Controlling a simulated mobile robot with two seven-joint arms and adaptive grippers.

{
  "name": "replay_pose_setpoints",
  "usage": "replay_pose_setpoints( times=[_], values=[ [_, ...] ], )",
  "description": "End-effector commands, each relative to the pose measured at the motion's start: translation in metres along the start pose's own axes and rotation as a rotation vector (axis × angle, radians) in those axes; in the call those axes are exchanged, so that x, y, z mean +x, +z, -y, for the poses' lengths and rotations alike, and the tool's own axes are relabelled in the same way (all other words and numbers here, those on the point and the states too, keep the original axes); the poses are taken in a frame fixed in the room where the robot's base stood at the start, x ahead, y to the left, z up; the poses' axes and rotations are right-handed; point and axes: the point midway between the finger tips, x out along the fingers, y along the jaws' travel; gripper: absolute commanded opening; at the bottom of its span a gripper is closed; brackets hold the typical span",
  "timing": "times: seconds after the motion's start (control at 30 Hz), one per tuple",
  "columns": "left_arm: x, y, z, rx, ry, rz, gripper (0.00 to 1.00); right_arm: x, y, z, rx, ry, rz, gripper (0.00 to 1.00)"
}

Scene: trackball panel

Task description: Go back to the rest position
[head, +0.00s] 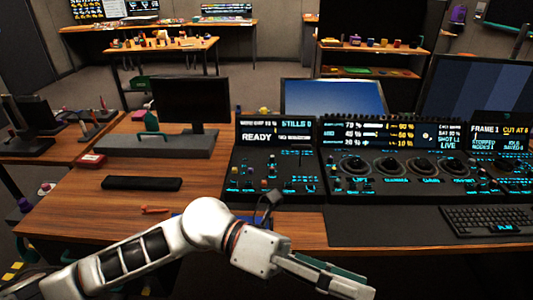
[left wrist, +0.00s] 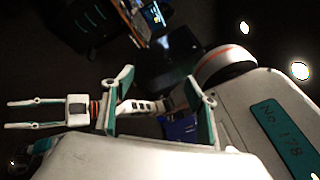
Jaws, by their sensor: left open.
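My left arm comes in from the left in the head view, low over the front edge of the desk (head: 75,208). Its gripper (head: 345,281) points to the lower right, in front of the trackball panel (head: 400,185). In the left wrist view the left gripper (left wrist: 160,82) has its two teal-padded fingers apart, with nothing held between them. My right gripper (left wrist: 12,115) shows at the left of that view, its two thin fingers apart and empty. The right gripper is not in the head view.
A keyboard (head: 487,221) lies at the right of the desk, on a dark mat (head: 385,228). A black bar (head: 141,184), an orange tool (head: 155,210) and a monitor (head: 192,100) are on the left. A blue object (head: 190,221) is partly hidden behind my arm.

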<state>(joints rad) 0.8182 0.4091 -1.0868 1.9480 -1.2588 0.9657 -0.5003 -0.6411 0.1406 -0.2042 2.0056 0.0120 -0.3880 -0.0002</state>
Motion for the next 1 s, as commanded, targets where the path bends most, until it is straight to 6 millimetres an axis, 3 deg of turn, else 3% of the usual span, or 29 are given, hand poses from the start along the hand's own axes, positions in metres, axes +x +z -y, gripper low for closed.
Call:
replay_pose_setpoints(
  times=[0.17,0.3,0.43,0.53,0.67,0.77,0.9,1.0],
  values=[
    [-0.015,0.048,0.008,-0.234,-0.139,0.351,0.58,-0.003,-0.006,0.0,0.004,-0.001,-0.006,0.3],
    [-0.051,0.076,-0.009,-0.438,-0.222,0.626,0.58,-0.004,-0.01,-0.001,0.006,-0.001,-0.009,0.3],
    [-0.097,0.083,-0.041,-0.645,-0.28,0.882,0.58,-0.004,-0.011,-0.001,0.009,-0.002,-0.009,0.3],
    [-0.137,0.072,-0.075,-0.813,-0.314,1.077,0.58,-0.005,-0.011,-0.001,0.01,-0.003,-0.007,0.3],
    [-0.189,0.033,-0.124,-1.04,-0.342,1.33,0.58,-0.006,-0.014,-0.001,0.013,-0.003,-0.009,0.3],
    [-0.223,-0.016,-0.16,-1.214,-0.352,1.516,0.58,-0.007,-0.017,-0.001,0.016,-0.004,-0.014,0.3],
    [-0.259,-0.098,-0.198,-1.438,-0.352,1.749,0.58,-0.008,-0.021,-0.001,0.019,-0.005,-0.018,0.3],
    [-0.276,-0.163,-0.215,-1.584,-0.341,1.899,0.58,-0.009,-0.022,-0.001,0.02,-0.006,-0.018,0.3]
  ],
)
